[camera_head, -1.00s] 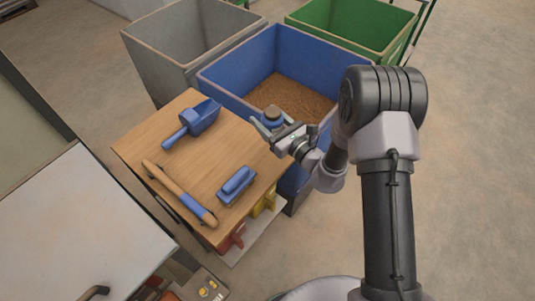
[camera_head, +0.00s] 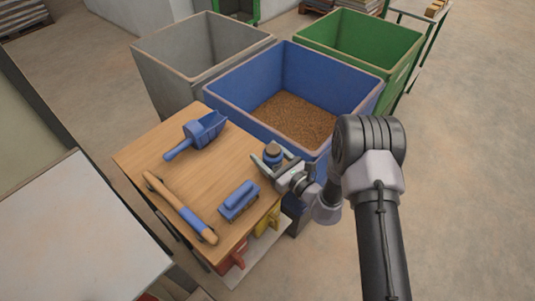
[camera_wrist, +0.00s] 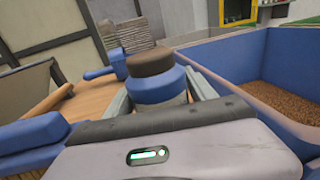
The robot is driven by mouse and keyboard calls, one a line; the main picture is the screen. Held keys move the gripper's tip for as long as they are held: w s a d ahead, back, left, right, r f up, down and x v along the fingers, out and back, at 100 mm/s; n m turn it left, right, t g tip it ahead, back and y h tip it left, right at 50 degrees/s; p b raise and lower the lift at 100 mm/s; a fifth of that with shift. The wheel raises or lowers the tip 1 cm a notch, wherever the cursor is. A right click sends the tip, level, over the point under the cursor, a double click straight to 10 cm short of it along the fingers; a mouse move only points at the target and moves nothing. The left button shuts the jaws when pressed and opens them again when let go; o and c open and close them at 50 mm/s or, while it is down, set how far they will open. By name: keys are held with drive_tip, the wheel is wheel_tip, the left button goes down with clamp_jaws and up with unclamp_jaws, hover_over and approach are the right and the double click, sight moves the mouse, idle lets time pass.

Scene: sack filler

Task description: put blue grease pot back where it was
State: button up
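The blue grease pot (camera_head: 273,153), with a brown lid, is at the right edge of the wooden table in the head view. My gripper (camera_head: 274,160) has its fingers on both sides of the pot and is shut on it. In the wrist view the pot (camera_wrist: 156,80) stands upright between the two fingers, its lower part hidden behind my gripper body. I cannot tell whether the pot's base touches the table top.
The wooden table (camera_head: 165,170) holds a blue scoop (camera_head: 203,130), a wooden-handled tool (camera_head: 180,207) and a blue-handled brush (camera_head: 238,200). A blue bin (camera_head: 240,115) of brown grain stands right behind. Grey (camera_head: 165,70) and green (camera_head: 395,52) bins flank it.

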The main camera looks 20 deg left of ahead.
drive_tip(key=shift+o, duration=0.9)
